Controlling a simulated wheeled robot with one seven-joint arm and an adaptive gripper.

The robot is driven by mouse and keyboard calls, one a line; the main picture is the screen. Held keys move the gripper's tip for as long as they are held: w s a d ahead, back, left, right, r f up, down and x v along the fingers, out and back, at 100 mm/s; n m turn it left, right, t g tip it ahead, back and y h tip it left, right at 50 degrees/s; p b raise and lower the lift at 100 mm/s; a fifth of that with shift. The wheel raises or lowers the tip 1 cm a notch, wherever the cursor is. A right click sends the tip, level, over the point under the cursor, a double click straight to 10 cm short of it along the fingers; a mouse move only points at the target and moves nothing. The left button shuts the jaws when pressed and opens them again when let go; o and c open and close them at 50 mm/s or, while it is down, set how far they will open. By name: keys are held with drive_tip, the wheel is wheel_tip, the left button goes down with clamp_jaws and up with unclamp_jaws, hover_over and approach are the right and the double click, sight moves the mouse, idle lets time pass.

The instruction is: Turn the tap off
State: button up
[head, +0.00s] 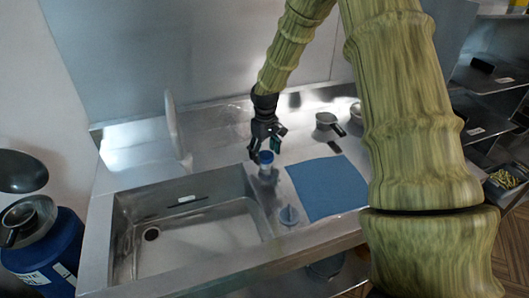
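A metal sink (184,260) with a dark drain is set in the steel counter at the left. On its right rim stands a small upright grey piece with a blue top (266,157), which looks like the tap's handle; I cannot make out a spout or running water. My gripper (267,148) points down just above and behind the blue top. Its fingers look spread, with nothing held between them. I cannot tell whether a finger touches the blue top. A second small blue-grey piece (289,215) stands nearer on the same rim.
A blue mat (327,187) lies right of the sink. A small pan (328,121) sits behind it. A thin dark item (206,197) shows at the sink. A blue drum (48,252) stands at the left, shelves (492,75) at the right.

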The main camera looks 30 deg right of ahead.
sight(265, 153)
drive_tip(key=shift+s, duration=0.1)
wheel_tip(265, 153, up, 12)
idle(0.8)
idle(0.4)
